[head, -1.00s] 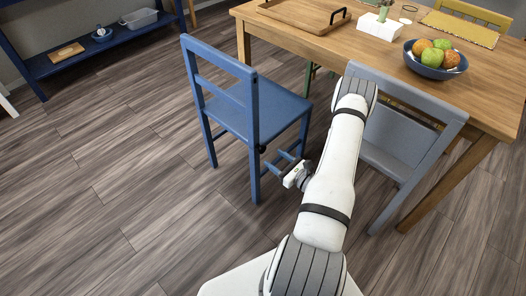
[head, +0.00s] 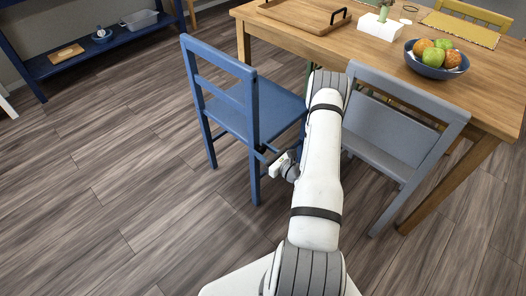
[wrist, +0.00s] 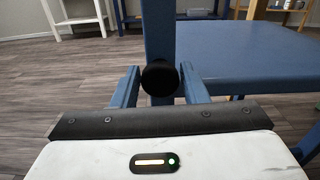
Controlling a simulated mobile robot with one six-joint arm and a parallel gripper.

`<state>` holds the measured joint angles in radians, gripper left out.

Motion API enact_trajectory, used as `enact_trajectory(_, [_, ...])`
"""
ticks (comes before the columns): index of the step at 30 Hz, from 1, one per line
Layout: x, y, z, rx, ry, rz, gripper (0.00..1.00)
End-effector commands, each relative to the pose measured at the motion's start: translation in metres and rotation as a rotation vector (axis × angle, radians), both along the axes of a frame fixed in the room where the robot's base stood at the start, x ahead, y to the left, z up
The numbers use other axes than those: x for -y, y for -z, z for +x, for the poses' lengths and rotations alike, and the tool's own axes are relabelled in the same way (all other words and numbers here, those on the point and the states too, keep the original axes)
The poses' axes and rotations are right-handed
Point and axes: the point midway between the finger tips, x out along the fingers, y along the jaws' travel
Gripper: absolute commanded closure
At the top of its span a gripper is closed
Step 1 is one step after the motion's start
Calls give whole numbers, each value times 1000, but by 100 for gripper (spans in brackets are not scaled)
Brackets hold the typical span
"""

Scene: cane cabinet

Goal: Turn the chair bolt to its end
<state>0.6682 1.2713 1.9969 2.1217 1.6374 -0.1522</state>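The blue chair (head: 237,112) stands left of the table. In the wrist view, the black round head of the chair bolt (wrist: 160,78) faces me on the blue chair leg (wrist: 158,30). My gripper (wrist: 160,68) is open, with one blue finger on each side of the bolt head. A narrow gap seems to show on each side; I cannot tell whether either finger touches it. In the head view, my gripper (head: 264,153) is at the chair's near leg, just below seat height, and the bolt is hard to make out there.
A grey chair (head: 392,135) stands close to the right of my arm. The wooden table (head: 300,38) behind carries a tray and a blue fruit bowl (head: 437,66). A blue shelf (head: 80,62) is at the back left. The floor left of the blue chair is clear.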

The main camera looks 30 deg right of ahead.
Motion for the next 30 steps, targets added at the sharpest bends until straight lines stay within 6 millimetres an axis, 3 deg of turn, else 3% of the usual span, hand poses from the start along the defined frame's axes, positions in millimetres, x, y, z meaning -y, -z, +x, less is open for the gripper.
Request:
enact_trajectory(10, [0,0,0,0,0,0,89])
enact_trajectory(14, [0,0,0,-6,0,18,89])
enact_trajectory(24, [0,0,0,-97,-1,267,89])
enact_trajectory(30, [0,0,0,-111,-1,306,90])
